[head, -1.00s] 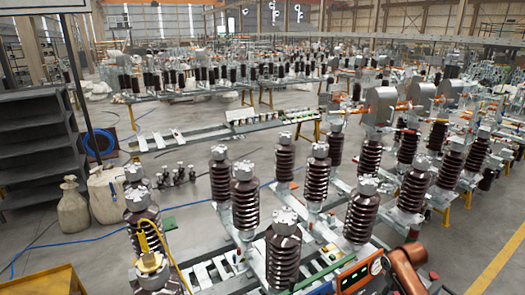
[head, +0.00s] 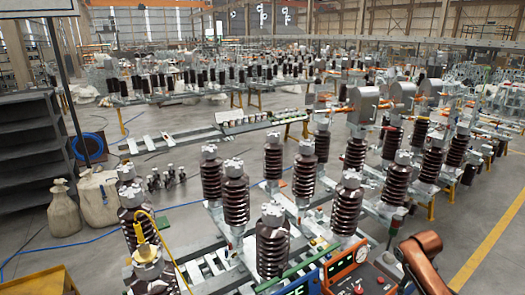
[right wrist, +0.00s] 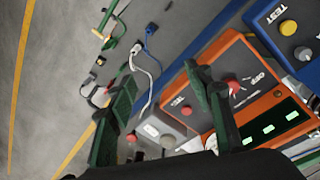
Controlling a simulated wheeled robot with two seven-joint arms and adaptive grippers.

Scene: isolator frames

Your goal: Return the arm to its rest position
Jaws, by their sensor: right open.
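My right gripper (right wrist: 162,105) is in the right wrist view, with its two dark green fingers spread apart and nothing visible between them. It hangs over a bench with an orange-framed control box (right wrist: 262,95) and a blue box marked TEST (right wrist: 290,35). Any contact with the boxes cannot be told. In the head view a copper-coloured link of my right arm (head: 422,258) shows at the bottom right, beside the orange box (head: 347,265). The right gripper itself is hidden or out of frame there. My left arm and gripper do not show.
Brown ribbed insulators (head: 272,245) on metal frames fill the middle. A yellow cabinet (head: 38,280) stands at bottom left and grey shelving (head: 28,140) at left. Cables and plugs (right wrist: 140,50) lie near the right gripper. Open floor (right wrist: 45,80) shows beyond.

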